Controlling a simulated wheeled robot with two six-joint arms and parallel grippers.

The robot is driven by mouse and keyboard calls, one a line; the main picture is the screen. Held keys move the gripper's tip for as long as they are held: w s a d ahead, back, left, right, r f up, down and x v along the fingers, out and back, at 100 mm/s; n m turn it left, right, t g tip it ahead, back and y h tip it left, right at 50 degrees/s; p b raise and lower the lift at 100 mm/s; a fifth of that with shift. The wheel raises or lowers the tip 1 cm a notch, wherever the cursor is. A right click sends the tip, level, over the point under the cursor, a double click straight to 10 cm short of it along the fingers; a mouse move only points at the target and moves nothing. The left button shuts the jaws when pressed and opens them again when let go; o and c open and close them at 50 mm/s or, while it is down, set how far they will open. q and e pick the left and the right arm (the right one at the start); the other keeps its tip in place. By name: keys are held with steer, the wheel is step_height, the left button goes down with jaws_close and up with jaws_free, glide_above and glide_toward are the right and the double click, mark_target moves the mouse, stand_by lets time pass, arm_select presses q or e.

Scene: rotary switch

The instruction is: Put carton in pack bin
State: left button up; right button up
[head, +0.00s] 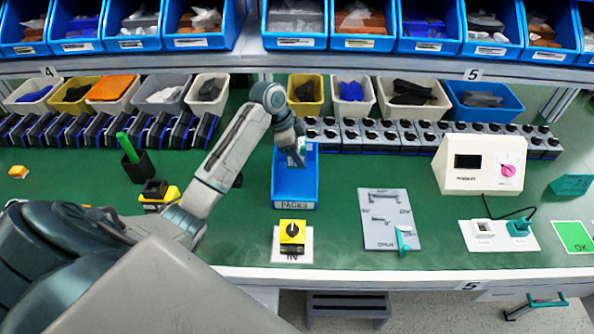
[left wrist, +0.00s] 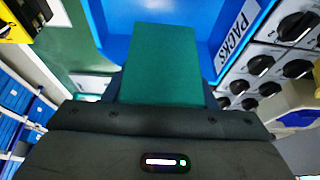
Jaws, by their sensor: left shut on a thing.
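The blue pack bin (head: 281,185), labelled PACKS, stands on the green bench in the middle of the head view. My left gripper (head: 296,153) is over the back part of this bin, its arm reaching in from the left. It is shut on the carton (left wrist: 160,62), a plain dark green box in the left wrist view. In the head view only a small part of the carton shows by the fingers. The blue bin (left wrist: 112,22) lies beyond the carton in the wrist view. I cannot tell if the carton touches the bin. My right gripper is not in view.
A yellow and black switch (head: 292,231) sits on a white pad in front of the bin. A grey board (head: 385,225) lies to the right. Rows of switches and small bins stand behind. A white tester (head: 478,165) stands at right. The bench front between these is clear.

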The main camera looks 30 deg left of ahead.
arm_select(q)
steer(key=f, duration=0.3)
steer(key=f+p, duration=0.1)
steer(key=shift+s+d+f, duration=0.2)
steer(key=shift+s+f, duration=0.05)
steer(key=shift+s, duration=0.15)
steer(key=shift+f, duration=0.35)
step_height(320, 180, down, 3)
steer(key=shift+w+a+f+p, duration=0.1)
steer(key=shift+w+f+p, duration=0.05)
steer(key=shift+p, duration=0.35)
steer(key=shift+f, duration=0.15)
steer(key=o, duration=0.9)
steer(key=shift+o, duration=0.7)
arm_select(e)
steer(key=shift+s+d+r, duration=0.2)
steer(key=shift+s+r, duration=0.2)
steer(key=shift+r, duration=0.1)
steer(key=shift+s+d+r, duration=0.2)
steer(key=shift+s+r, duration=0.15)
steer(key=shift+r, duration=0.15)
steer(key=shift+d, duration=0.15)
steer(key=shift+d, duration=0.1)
